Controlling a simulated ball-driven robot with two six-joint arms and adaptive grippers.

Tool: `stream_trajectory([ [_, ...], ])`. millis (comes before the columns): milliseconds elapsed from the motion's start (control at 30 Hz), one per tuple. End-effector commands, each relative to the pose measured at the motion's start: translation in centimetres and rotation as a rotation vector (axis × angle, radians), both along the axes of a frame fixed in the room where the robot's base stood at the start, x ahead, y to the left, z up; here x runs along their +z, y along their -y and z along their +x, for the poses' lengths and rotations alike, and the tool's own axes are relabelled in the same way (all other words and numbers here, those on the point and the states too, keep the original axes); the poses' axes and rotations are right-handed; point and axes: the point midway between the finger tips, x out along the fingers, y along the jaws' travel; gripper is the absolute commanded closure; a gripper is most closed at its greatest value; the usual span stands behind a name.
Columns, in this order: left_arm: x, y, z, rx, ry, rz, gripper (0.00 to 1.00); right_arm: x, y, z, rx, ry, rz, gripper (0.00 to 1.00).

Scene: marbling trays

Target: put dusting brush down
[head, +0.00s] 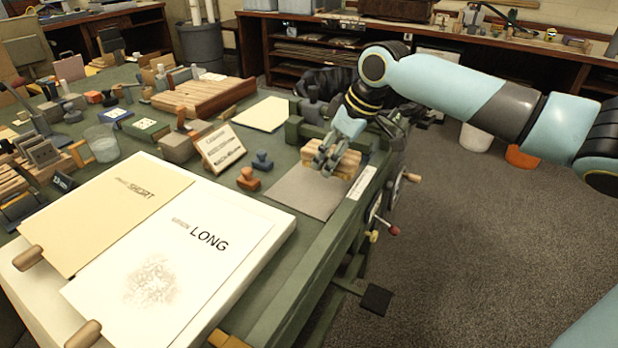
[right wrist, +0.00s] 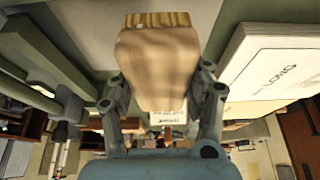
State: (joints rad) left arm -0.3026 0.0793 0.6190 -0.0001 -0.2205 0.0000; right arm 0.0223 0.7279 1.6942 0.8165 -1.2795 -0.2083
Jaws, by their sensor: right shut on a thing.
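The dusting brush is a pale wooden block with a tan bristle edge. In the head view the brush (head: 348,161) is at the right side of the green bench, by the far edge of a flat grey sheet (head: 300,193). My right gripper (head: 331,158) is shut on it from above. In the right wrist view the brush (right wrist: 158,68) sits between both fingers of the gripper (right wrist: 160,88), bristles at the far end. I cannot tell whether the brush touches the surface beneath. My left gripper is not in view.
Boards marked SHORT (head: 125,205) and LONG (head: 190,265) lie at the front left. An orange-brown stamp (head: 248,180), a blue stamp (head: 262,161) and a tilted card (head: 220,148) stand left of the sheet. A green rail (head: 330,255) edges the bench; much of the grey sheet is bare.

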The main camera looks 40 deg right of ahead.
Motion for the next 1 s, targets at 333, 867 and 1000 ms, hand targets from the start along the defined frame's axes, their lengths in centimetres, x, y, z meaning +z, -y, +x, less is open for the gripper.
stream_trajectory([
  [333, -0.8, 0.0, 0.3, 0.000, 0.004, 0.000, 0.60, -2.9, -2.2, 4.3, 0.000, -0.001, 0.001, 0.75],
  [867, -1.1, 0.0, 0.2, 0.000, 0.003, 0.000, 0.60, -6.8, -2.1, 4.3, 0.001, 0.000, -0.001, 0.75],
  [1000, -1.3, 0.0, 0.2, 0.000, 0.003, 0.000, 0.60, -7.2, -2.1, 4.3, 0.001, -0.001, -0.002, 0.75],
])
